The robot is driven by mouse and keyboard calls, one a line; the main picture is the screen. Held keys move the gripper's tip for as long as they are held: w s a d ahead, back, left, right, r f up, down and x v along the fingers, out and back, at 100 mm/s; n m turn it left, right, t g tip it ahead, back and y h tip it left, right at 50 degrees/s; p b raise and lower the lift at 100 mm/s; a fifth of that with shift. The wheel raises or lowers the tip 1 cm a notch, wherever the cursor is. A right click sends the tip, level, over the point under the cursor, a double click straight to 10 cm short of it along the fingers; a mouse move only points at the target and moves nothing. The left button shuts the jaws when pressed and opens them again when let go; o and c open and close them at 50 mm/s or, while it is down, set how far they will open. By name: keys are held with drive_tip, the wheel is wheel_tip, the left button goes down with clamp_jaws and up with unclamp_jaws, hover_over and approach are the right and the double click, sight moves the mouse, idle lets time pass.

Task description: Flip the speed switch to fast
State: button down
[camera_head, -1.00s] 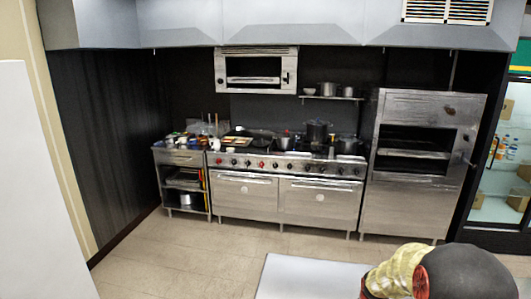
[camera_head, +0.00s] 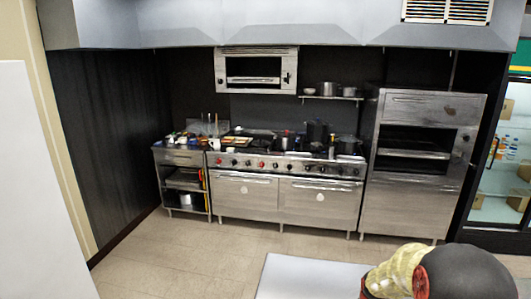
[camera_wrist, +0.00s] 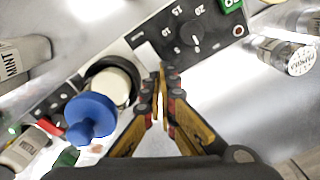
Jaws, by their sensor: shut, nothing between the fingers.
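My gripper (camera_wrist: 166,72) shows in the wrist view with its two fingers together and nothing between them. Its tips are over a black and white control panel, at the edge of a small white rectangular part (camera_wrist: 148,56). I cannot tell whether the tips touch it or whether this part is the speed switch. A black dial (camera_wrist: 190,35) with numbers around it sits on the panel just beyond the tips. No fast marking can be read. The fingers hide part of the panel. The switch cannot be made out in the head view.
In the wrist view, a blue knobbed piece (camera_wrist: 92,117) and a cream round part stand close left of the fingers. A bottle marked MINT (camera_wrist: 24,56) is at left, a jar (camera_wrist: 286,55) at right. The head view shows a steel range (camera_head: 287,200) and a tall oven (camera_head: 412,205).

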wheel_tip(320, 180, up, 6)
drive_tip(key=p, duration=0.3)
drive_tip(key=shift+p, duration=0.3)
drive_tip(key=shift+s, duration=0.1)
drive_tip(key=shift+n+g, duration=0.6)
drive_tip(key=shift+n, duration=0.3)
drive_tip(key=s, duration=0.2)
drive_tip(key=s+a, duration=0.1)
drive_tip(key=s, duration=0.1)
drive_tip(key=shift+f, duration=0.35)
drive_tip(key=s+a+r+n+t+b, duration=0.3)
drive_tip(key=s+a+r+b, duration=0.1)
drive_tip(key=s+r, duration=0.6)
drive_tip(key=s+a+r+n+t+b, duration=0.3)
drive_tip(key=s+a+r+b, duration=0.2)
drive_tip(key=s+r, duration=0.5)
drive_tip(key=shift+a+r+t, duration=0.25)
drive_tip(key=shift+a+t, duration=0.15)
drive_tip(key=shift+a, duration=0.05)
